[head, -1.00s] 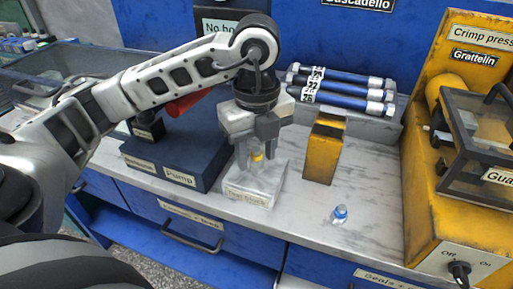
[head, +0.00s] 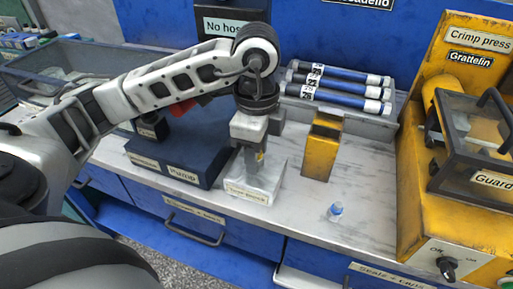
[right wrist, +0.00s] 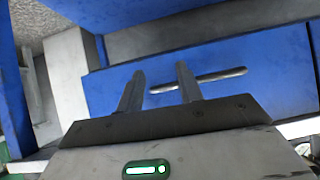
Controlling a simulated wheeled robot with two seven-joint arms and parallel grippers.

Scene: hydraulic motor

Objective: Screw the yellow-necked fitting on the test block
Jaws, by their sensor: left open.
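The grey-white test block (head: 250,190) stands on the marble bench in the head view, label facing front. A small bit of yellow, the neck of the yellow-necked fitting (head: 260,157), shows just above the block. My left gripper (head: 252,158) points down right over the block, open, with its fingers around or beside the fitting. The near finger hides most of the fitting, so I cannot tell whether it touches or how deep the fitting sits. My right gripper (right wrist: 159,80) is open and empty in the right wrist view, in front of blue drawer fronts.
The dark pump base (head: 180,165) stands left of the block. A yellow holder (head: 321,150) stands to the right, with blue hoses (head: 335,85) behind. A small blue and white piece (head: 335,211) lies at front right. The yellow crimp press (head: 420,210) closes the right side.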

